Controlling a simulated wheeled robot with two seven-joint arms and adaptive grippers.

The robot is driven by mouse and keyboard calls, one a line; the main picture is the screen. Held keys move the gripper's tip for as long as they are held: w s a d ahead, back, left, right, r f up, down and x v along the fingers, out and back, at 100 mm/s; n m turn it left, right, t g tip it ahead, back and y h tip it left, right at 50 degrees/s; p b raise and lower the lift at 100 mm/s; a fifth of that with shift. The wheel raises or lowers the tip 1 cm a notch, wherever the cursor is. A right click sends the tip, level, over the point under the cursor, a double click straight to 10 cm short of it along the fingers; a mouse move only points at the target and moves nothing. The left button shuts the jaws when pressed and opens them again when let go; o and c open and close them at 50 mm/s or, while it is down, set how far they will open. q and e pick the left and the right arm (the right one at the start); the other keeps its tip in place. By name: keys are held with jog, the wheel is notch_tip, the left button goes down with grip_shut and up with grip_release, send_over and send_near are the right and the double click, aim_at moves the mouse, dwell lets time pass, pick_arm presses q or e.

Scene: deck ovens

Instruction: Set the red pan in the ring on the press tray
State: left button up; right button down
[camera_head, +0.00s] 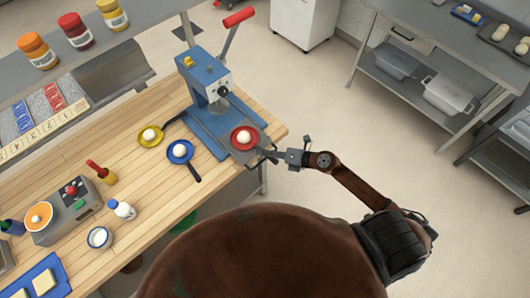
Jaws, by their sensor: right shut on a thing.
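The red pan (243,145) carries a white dough ball (244,137). It appears over the front right part of the press tray (214,128), under the blue press (205,73) with its red-handled lever. My right gripper (271,154) reaches in from the right and is shut on the red pan at its right side; the handle is mostly hidden by the fingers. I cannot tell whether the pan touches the tray. The ring is not visible, perhaps covered by the pan. My left gripper is not in view.
A yellow pan (151,136) and a blue pan (180,152), each with a dough ball, lie left of the press on the wooden counter (130,165).

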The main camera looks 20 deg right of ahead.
jog(key=c, duration=1.9)
grip_release()
jog(key=shift+f, duration=0.1)
jog(key=shift+s+d+r, duration=0.1)
jog(key=shift+r, duration=0.1)
jog(key=b+v, duration=0.1)
jog(key=v, duration=1)
jog(key=shift+s+d+b, duration=0.2)
jog(key=shift+s+b, duration=0.1)
jog(key=shift+r, duration=0.1)
